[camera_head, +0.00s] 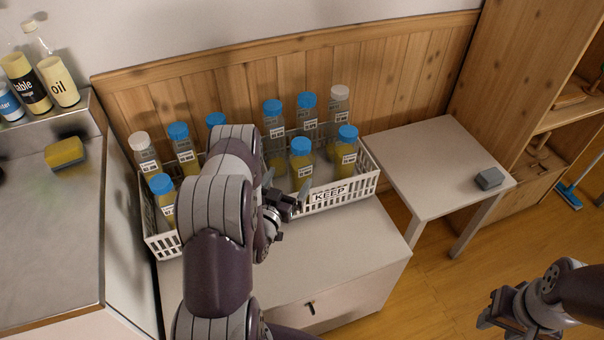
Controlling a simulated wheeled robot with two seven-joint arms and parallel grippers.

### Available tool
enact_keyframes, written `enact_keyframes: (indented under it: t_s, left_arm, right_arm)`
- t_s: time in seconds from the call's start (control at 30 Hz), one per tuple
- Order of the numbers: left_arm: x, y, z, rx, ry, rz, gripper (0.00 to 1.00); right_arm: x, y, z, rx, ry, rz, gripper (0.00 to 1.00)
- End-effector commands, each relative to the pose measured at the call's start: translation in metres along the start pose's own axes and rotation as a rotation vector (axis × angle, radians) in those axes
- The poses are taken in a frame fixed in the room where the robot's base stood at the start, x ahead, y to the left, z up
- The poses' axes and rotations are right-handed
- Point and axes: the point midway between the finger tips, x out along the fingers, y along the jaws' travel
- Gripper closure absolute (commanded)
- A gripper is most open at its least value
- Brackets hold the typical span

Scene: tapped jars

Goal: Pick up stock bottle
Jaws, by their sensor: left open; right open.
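Several clear bottles with yellow contents, white labels and mostly blue caps stand upright in two white crates; I cannot tell which one is the stock bottle. The right crate (366,184) carries a KEEP sign (330,195) and holds several bottles, among them a front blue-capped bottle (301,172) and a white-capped bottle (338,110). The left crate (162,246) holds a white-capped bottle (147,155) and blue-capped bottles (184,150). My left gripper (286,196) is open and empty at the right crate's front left. My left arm hides part of both crates. My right gripper (503,313) is open, low at right.
The cabinet top (345,245) before the crates is bare. A side table (430,165) at right holds a grey block (489,178). A wooden shelf (530,90) stands at right.

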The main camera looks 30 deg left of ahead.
Motion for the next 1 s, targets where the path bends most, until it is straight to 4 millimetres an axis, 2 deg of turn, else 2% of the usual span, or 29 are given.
enact_keyframes:
  t_s: [0.1, 0.27, 0.5, 0.6, 0.77, 0.8, 0.87, 1.0]
  left_arm:
    - [0.026, 0.001, 0.0, 0.002, 0.002, 0.003, 0.0]
    - [0.045, 0.001, 0.001, 0.0, 0.0, 0.002, 0.0]
    - [0.087, 0.003, 0.005, 0.001, -0.001, 0.001, 0.0]
    - [0.094, 0.003, 0.004, 0.0, -0.002, 0.001, 0.0]
    - [0.094, 0.003, 0.004, 0.0, -0.003, 0.0, 0.0]
    - [0.094, 0.003, 0.004, 0.0, -0.003, 0.0, 0.06]
    - [0.094, 0.003, 0.004, 0.0, -0.003, 0.0, 0.26]
    - [0.094, 0.003, 0.004, 0.0, -0.003, 0.0, 0.72]
  right_arm:
    - [0.002, 0.0, 0.0, 0.0, 0.0, 0.0, 0.57]
    - [0.003, 0.0, 0.0, 0.0, 0.0, 0.0, 0.57]
    - [0.005, 0.0, 0.001, 0.0, 0.0, 0.0, 0.57]
    - [0.005, 0.0, 0.001, 0.0, 0.0, 0.0, 0.57]
    - [0.005, 0.0, 0.001, 0.0, 0.0, 0.0, 0.57]
    - [0.005, 0.0, 0.001, 0.0, 0.0, 0.0, 0.57]
    - [0.005, 0.0, 0.001, 0.0, 0.0, 0.0, 0.57]
    - [0.005, 0.0, 0.001, 0.0, 0.0, 0.0, 0.57]
